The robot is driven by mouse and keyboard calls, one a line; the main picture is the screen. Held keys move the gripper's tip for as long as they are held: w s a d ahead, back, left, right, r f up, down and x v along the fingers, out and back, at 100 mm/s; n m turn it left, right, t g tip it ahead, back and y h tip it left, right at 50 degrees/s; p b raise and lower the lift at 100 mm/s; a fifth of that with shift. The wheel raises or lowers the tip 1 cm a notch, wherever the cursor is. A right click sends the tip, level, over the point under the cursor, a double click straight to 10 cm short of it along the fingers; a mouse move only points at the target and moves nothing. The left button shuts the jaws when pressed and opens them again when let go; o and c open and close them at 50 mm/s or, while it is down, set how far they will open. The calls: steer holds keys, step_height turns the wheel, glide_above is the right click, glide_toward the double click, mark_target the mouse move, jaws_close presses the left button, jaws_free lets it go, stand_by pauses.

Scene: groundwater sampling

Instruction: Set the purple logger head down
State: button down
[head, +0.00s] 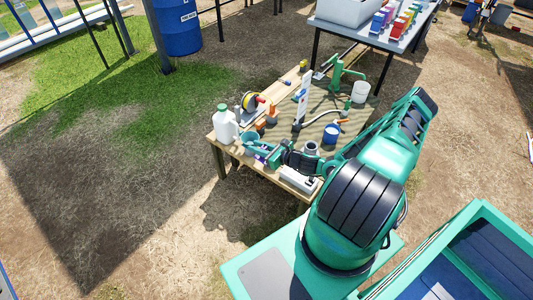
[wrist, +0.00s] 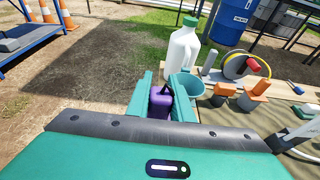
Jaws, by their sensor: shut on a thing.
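The purple logger head (wrist: 160,103) is between the two green fingers of my gripper (wrist: 165,95) in the wrist view. My gripper is shut on it. In the head view the logger head is a small purple spot (head: 260,158) at my gripper (head: 263,155), near the front left edge of the wooden table (head: 238,162). I cannot tell whether its underside touches the table. A teal cup (wrist: 190,82) stands just beyond and to the right of the fingers.
A white jug (wrist: 183,50) with a green cap stands behind the cup. A yellow reel (head: 250,102), orange-topped blocks (wrist: 224,90), a blue pail (head: 331,133) and a green hand pump (head: 340,75) occupy the table. My arm extends over the table's right front side.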

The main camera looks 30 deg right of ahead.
steer(key=shift+w+d+f, duration=0.65)
steer(key=shift+d+f, duration=0.45)
steer(key=shift+f, duration=0.35)
steer(key=shift+w+d+f, duration=0.6)
steer(key=shift+d+f, duration=0.5)
steer(key=shift+f, duration=0.3)
steer(key=shift+w+d+f, duration=0.65)
steer(key=shift+d+f, duration=0.45)
steer(key=shift+f, duration=0.35)
steer(key=c, duration=1.6)
jaws_free()
steer(key=shift+o, duration=0.2)
